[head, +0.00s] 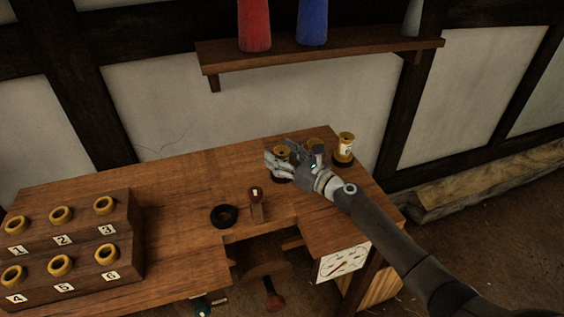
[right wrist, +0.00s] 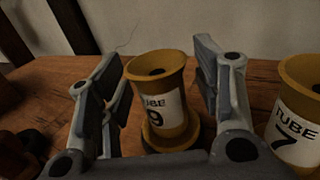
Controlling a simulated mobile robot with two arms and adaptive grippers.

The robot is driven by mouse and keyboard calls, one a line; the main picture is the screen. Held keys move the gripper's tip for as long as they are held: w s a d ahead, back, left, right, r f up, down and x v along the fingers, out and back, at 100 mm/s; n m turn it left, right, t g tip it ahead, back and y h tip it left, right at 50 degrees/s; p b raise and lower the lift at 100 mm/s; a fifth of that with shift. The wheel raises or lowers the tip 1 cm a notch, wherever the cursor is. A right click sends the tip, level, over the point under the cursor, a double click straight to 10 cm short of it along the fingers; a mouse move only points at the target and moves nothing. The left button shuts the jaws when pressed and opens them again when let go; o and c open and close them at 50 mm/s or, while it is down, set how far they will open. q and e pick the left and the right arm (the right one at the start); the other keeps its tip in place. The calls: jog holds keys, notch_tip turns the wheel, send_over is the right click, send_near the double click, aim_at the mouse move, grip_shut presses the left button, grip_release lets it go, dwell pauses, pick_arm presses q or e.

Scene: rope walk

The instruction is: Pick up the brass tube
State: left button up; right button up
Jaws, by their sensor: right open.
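My right gripper (head: 277,160) is over the back right of the wooden bench (head: 185,178). In the right wrist view its two fingers stand apart on either side of a brass tube labelled "TUBE 9" (right wrist: 160,95). This tube stands upright with a flared, open top and a white label, and shows a gap to each finger. In the head view the gripper partly covers it. A second brass tube, labelled "TUBE 7" (right wrist: 297,112), stands to the right, outside the fingers. A labelled brass tube (head: 346,148) stands upright on a dark base at the bench's right end. My left gripper is not in view.
A stepped wooden block (head: 125,262) with numbered yellow-rimmed holes stands at the left. A black ring (head: 224,216) and a small wooden-handled item (head: 256,200) lie mid-bench. A shelf (head: 330,57) with a red cone (head: 254,25) and a blue cone (head: 313,22) hangs above.

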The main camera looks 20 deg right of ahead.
jog(key=shift+c, duration=1.4)
jog(key=c, duration=0.8)
jog(key=shift+r, duration=0.15)
